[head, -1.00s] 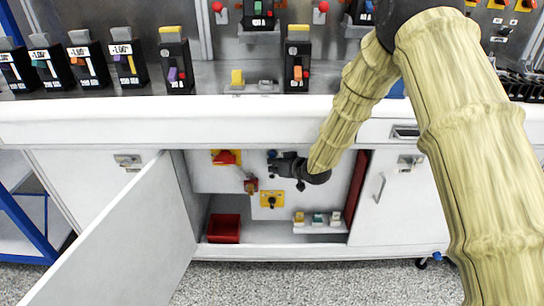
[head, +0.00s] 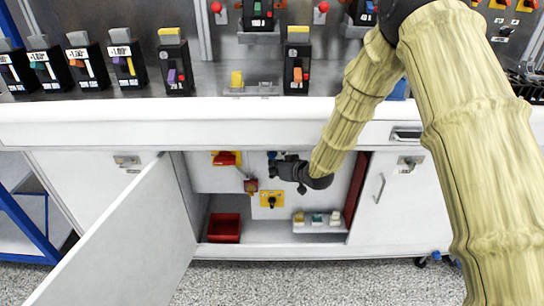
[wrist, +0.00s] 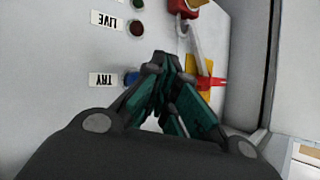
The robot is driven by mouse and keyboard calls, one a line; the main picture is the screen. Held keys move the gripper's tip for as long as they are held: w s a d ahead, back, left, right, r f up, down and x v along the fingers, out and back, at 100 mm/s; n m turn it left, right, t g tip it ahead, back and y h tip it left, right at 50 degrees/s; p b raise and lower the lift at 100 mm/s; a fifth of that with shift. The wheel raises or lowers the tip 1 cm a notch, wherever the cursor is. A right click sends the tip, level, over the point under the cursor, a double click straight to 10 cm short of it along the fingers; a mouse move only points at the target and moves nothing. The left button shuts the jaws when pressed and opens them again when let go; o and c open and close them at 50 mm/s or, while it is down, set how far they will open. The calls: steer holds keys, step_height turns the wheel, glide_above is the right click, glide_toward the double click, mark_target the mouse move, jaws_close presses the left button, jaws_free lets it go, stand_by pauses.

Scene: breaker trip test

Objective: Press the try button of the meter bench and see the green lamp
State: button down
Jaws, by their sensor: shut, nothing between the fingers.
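The try button is a blue round button (wrist: 132,79) beside an upside-down TRY label (wrist: 107,80) on the white panel. It also shows in the head view as a small blue spot (head: 271,155) inside the open cupboard. My gripper (wrist: 170,62) is shut and empty, with its fingertips to the right of the button in the wrist view; whether they touch the panel I cannot tell. In the head view my gripper (head: 272,171) is just below the button. A dark green round lamp (wrist: 138,4) shows at the top edge of the wrist view, looking dull.
A dark red lamp (wrist: 137,28) sits by the LIVE label (wrist: 107,20). A red-handled switch on a yellow plate (head: 226,158), a padlock-like red piece (head: 251,185) and a yellow-plated knob (head: 270,200) are near. The open door (head: 125,235) stands left; the bench edge (head: 200,112) is above.

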steer(key=shift+s+a+f, duration=0.1)
steer(key=shift+s+f, duration=0.05)
steer(key=shift+s, duration=0.5)
steer(key=shift+s+f, duration=0.1)
steer(key=shift+s, duration=0.55)
steer(key=s+d+f+m+g+h, duration=0.1)
steer(key=s+d+f+g+h, duration=0.1)
steer(key=s+d+f, duration=0.65)
steer(key=s+d+f+m+g+h, duration=0.25)
steer(key=s+f, duration=0.65)
steer(key=s, duration=0.7)
steer(key=s+d+f+m+g+h, duration=0.1)
steer(key=s+d+f+g, duration=0.2)
steer(key=s+d+f, duration=0.7)
steer(key=s+d+r+g+h, duration=0.1)
steer(key=s+g+h, duration=0.15)
steer(key=s, duration=1.45)
step_height(320, 180, up, 18)
steer(key=p, duration=1.7)
steer(key=shift+w+f+m+y+p, duration=0.2)
steer(key=shift+w+m+y+p, duration=0.1)
steer(key=shift+w+m, duration=0.05)
